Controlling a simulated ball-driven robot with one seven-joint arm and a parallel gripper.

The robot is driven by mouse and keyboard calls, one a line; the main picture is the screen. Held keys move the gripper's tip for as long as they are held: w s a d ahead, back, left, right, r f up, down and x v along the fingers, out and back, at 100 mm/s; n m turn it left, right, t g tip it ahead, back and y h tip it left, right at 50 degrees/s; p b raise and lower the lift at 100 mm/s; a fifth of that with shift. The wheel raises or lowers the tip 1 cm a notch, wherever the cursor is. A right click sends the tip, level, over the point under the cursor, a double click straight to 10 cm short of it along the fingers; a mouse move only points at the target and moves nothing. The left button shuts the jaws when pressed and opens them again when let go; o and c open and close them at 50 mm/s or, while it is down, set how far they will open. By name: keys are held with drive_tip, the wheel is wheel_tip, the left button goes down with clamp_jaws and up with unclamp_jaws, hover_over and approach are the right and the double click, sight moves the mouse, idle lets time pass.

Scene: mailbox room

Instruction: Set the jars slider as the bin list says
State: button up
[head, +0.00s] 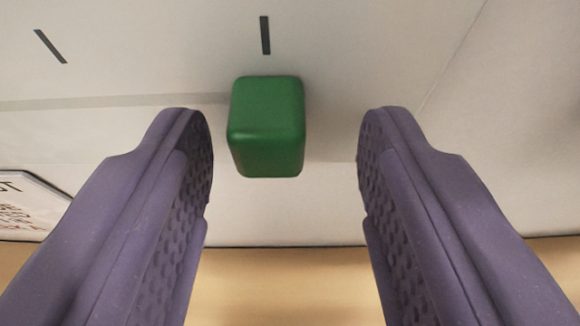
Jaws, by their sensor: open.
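A green block-shaped slider knob (266,128) sticks out from a pale panel in the upper middle of the head view. A dark tick mark (265,35) is just above it, and another tick (50,46) is farther left. A grey track line (115,101) runs left from the knob. My gripper (285,150) is open, with one purple finger on each side of the knob. Gaps show between the knob and both fingers, and nothing is held. A white sign with a dark border (30,205) is cut off at the left edge; its writing is only partly visible.
The pale panel (450,130) is bare to the right of the knob, apart from a faint seam. A tan wooden surface (285,285) runs along the bottom, below a dark edge line. No loose objects show near the fingers.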

drive_tip(key=p+v, duration=0.1)
drive_tip(key=v, duration=0.6)
drive_tip(key=shift+s, duration=0.3)
drive_tip(key=shift+r, duration=0.1)
drive_tip(key=w+r+t+y+b, duration=0.1)
drive_tip(key=w+r+b, duration=0.1)
drive_tip(key=r, duration=0.6)
drive_tip(key=w+r+y+b, duration=0.1)
drive_tip(key=w+r+b, duration=0.15)
drive_tip(key=r, duration=0.55)
drive_tip(key=s+d+r+b, duration=0.1)
drive_tip(key=s+d+r, duration=0.2)
drive_tip(key=s+r, duration=0.3)
drive_tip(key=s+d+r+t+h+b, duration=0.1)
drive_tip(key=s+r, duration=0.5)
drive_tip(key=r, duration=0.7)
drive_tip(key=shift+d+r+h+b, duration=0.25)
drive_tip(key=shift+d+b, duration=0.5)
drive_tip(key=shift+d, duration=0.5)
drive_tip(key=shift+w+f, duration=0.1)
